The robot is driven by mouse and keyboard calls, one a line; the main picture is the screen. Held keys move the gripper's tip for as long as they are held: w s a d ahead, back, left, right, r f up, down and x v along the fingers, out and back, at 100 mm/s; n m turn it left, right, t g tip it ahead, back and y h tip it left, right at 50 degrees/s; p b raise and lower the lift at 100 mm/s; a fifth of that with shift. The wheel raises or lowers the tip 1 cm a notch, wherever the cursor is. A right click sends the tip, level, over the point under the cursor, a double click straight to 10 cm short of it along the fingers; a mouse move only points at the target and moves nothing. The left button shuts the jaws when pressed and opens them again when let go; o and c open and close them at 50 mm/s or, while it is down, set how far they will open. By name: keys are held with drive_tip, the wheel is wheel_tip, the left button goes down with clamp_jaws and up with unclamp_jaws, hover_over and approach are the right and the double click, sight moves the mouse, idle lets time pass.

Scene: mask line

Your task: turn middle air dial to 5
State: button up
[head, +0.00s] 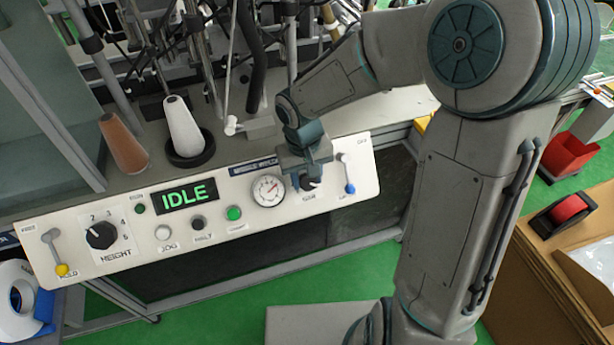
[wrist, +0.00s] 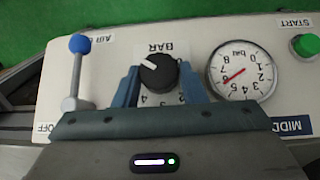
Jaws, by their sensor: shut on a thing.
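The black air dial (wrist: 158,72) sits on a pale plate marked BAR, seen upside down in the wrist view. Its white pointer line aims up and left there; most scale numbers are hidden by my fingers. My gripper (wrist: 156,80) is shut on the dial, one blue-grey finger on each side. In the head view my gripper (head: 306,165) comes down over the dial, which is mostly hidden. Beside the dial, a round bar gauge (wrist: 240,72) has a red needle aimed down and left in the wrist view; its exact reading is unclear.
A blue-tipped lever (wrist: 80,70) stands close on the dial's other side. The green START button (wrist: 305,45) is beyond the gauge. On the same panel (head: 300,222) are the HEIGHT dial (head: 101,235), a yellow-tipped lever (head: 56,252) and the IDLE display (head: 185,195).

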drive_tip(key=b, duration=0.1)
drive_tip(key=n+h+b, duration=0.1)
drive_tip(key=n+t+h+b, duration=0.1)
drive_tip(key=b, duration=0.1)
drive_tip(key=shift+a+f, duration=0.25)
drive_tip(key=shift+a, duration=0.05)
drive_tip(key=n+t+h+b, duration=0.1)
drive_tip(key=h+b, duration=0.1)
drive_tip(key=b, duration=0.1)
drive_tip(key=shift+s+n, duration=0.15)
drive_tip(key=shift+n, duration=0.25)
drive_tip(key=shift+a+r+n, duration=0.1)
drive_tip(key=shift+n, duration=0.2)
drive_tip(key=shift+r+t+h+b, duration=0.1)
drive_tip(key=shift+t+h+b, duration=0.2)
drive_tip(key=shift+t+b, duration=0.1)
drive_tip(key=o, duration=1)
drive_tip(key=p+v, duration=0.2)
drive_tip(key=v, duration=1.1)
drive_tip(key=shift+s+a+r, duration=0.1)
drive_tip(key=shift+a+r, duration=0.1)
drive_tip(key=shift+r, duration=0.15)
drive_tip(key=shift+d+p, duration=0.1)
drive_tip(key=shift+p, duration=0.2)
